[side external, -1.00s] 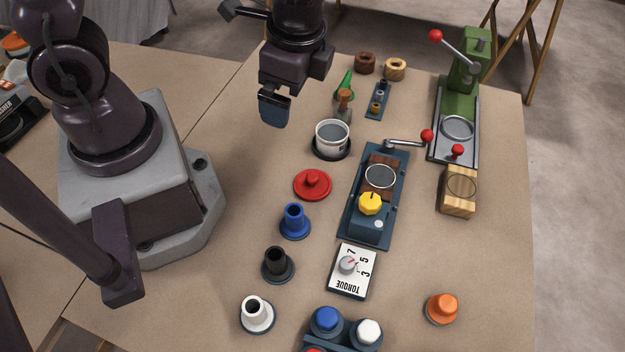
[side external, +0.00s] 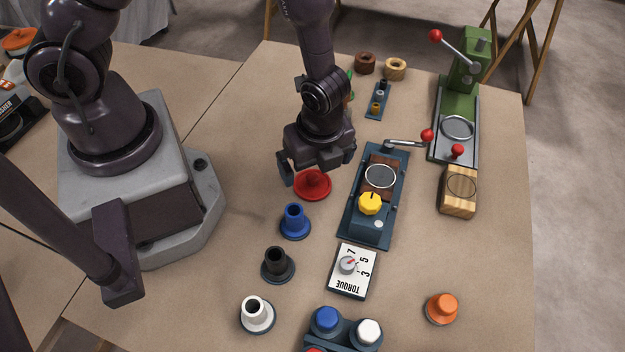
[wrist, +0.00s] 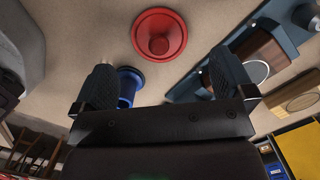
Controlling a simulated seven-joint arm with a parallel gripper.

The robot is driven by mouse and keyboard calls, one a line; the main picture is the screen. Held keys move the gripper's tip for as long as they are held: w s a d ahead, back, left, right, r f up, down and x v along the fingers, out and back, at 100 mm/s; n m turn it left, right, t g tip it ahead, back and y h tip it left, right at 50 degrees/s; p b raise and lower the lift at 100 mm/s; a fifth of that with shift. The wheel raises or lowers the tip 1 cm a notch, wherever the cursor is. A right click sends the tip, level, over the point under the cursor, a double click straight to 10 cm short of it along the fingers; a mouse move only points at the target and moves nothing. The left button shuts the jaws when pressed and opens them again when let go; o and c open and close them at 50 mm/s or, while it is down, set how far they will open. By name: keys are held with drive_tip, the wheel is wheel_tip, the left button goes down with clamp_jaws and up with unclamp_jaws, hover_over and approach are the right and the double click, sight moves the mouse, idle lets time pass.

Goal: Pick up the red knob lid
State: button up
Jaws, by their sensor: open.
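The red knob lid (side external: 312,186) lies flat on the tan table, knob up, left of the blue fixture. In the wrist view the red knob lid (wrist: 160,36) shows whole, beyond and between the fingertips. My gripper (side external: 317,170) is open and empty, above and just behind the lid in the side view, hiding the lid's far edge. In the wrist view my gripper (wrist: 163,75) has its two dark fingers spread apart, with the lid apart from both.
A blue flanged piece (side external: 295,222) stands close in front of the lid. The blue fixture (side external: 358,222) with a yellow knob (side external: 369,203) and a metal lever is to its right. A black flanged piece (side external: 277,264) stands nearer. Bare table lies left of the lid.

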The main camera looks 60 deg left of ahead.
sight(313, 176)
drive_tip(key=f, duration=0.5)
drive_tip(key=shift+a, duration=0.4)
drive_tip(key=c, duration=0.9)
